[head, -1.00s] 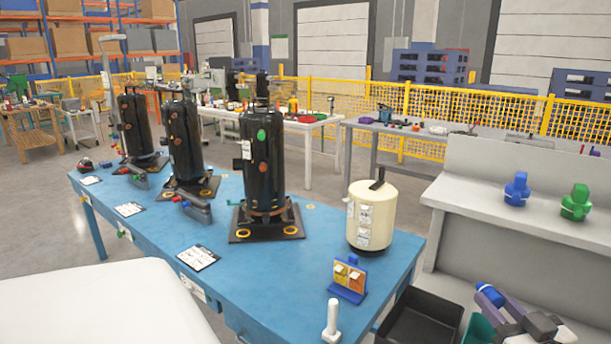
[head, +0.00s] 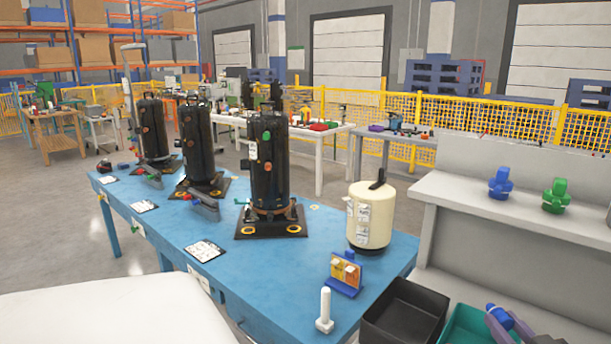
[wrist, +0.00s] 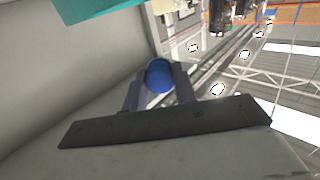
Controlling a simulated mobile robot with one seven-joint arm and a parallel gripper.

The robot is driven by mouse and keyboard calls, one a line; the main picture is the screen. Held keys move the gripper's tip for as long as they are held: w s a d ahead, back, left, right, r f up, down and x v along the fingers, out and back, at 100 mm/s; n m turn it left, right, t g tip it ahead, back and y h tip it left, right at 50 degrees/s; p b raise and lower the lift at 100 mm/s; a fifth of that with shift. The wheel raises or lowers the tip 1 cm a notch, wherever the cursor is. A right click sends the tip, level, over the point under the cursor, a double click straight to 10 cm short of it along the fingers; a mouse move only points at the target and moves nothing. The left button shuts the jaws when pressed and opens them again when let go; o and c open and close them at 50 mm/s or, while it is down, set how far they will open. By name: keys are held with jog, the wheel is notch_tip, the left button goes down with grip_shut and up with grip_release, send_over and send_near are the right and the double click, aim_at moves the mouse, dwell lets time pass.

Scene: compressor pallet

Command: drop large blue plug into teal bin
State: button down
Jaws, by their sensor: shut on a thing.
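The large blue plug (head: 499,316) is held between the fingers of my gripper (head: 505,326), at the bottom right of the head view. In the wrist view the plug (wrist: 159,76) is a rounded blue end between the two grey fingers of my gripper (wrist: 158,88). The teal bin (head: 455,322) stands beside the blue table, partly cut off by the frame. My gripper overlaps the bin's right part in the head view; its height above the bin is hard to tell. A teal surface, likely the bin (wrist: 95,8), shows at the wrist view's top left.
A black bin (head: 405,315) stands left of the teal one. The blue table (head: 165,235) holds black compressors (head: 268,165) and a cream tank (head: 369,215). A grey bench (head: 485,212) at the right carries a blue fitting (head: 500,183) and a green fitting (head: 556,196).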

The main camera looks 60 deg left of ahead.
jog(key=shift+f, duration=0.75)
jog(key=c, duration=1)
grip_release()
jog(key=shift+c, duration=0.2)
jog(key=shift+d, duration=0.1)
jog(key=b+v, duration=0.3)
jog(key=v, duration=1)
jog(key=shift+s+d, duration=0.25)
jog(key=shift+d, duration=0.05)
jog(key=shift+a+r, duration=0.1)
